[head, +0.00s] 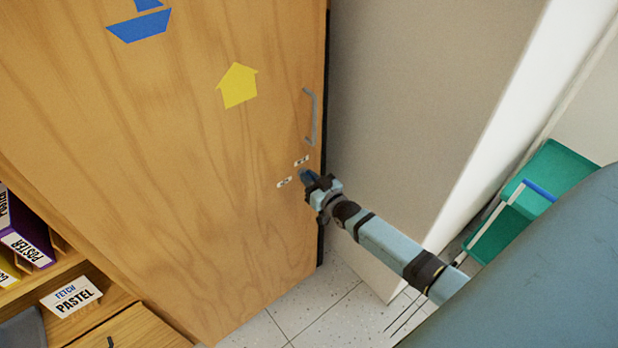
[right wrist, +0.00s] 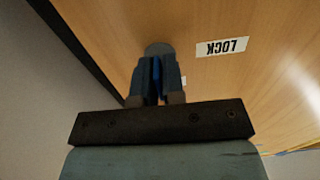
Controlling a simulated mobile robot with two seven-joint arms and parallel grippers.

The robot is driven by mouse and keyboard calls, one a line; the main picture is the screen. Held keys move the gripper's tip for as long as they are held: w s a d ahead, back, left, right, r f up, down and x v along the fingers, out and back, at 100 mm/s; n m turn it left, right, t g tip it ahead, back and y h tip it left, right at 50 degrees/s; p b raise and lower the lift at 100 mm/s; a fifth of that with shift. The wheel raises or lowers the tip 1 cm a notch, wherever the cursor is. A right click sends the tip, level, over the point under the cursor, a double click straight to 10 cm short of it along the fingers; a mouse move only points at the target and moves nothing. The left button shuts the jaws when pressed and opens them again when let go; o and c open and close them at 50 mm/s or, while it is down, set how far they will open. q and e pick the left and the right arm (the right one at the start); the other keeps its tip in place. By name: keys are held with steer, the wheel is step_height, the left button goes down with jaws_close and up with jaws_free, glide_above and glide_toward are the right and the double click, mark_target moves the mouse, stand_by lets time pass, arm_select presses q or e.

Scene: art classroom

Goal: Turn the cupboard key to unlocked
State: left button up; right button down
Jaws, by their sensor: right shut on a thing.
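The cupboard door (head: 215,190) is pale wood and looks closed. A grey rounded piece (right wrist: 158,48) of the lock or key shows just beyond the fingertips. A white label (right wrist: 222,47) reads LOCK, upside down, beside the fingers. A second label is almost covered by them. I cannot tell the key's angle. My left gripper is out of view.
A shelf with folders (head: 27,245) and a PASTEL sign (head: 72,296) stand at lower left. A green item (head: 540,185) is at right. Speckled floor shows below.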

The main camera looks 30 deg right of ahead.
stand_by(0.3)
steer(key=c, duration=1.3)
jaws_free()
steer(key=shift+s, duration=0.1)
steer(key=s, duration=0.9)
steer(key=s+d+b, duration=0.1)
steer(key=s, duration=0.3)
steer(key=shift+s, duration=0.3)
steer(key=s+a+g+p, duration=0.2)
steer(key=s+a, duration=0.2)
steer(key=a, duration=0.2)
steer(key=s+a+r+n+g+y+p, duration=0.1)
steer(key=s+a+g+p, duration=0.1)
steer(key=s+a, duration=0.3)
steer(key=s+a+r+n+g+y+p, duration=0.1)
steer(key=s+a+g+p, duration=0.2)
steer(key=s+a, duration=0.2)
steer(key=shift+a+r, duration=0.15)
steer(key=shift+a, duration=0.85)
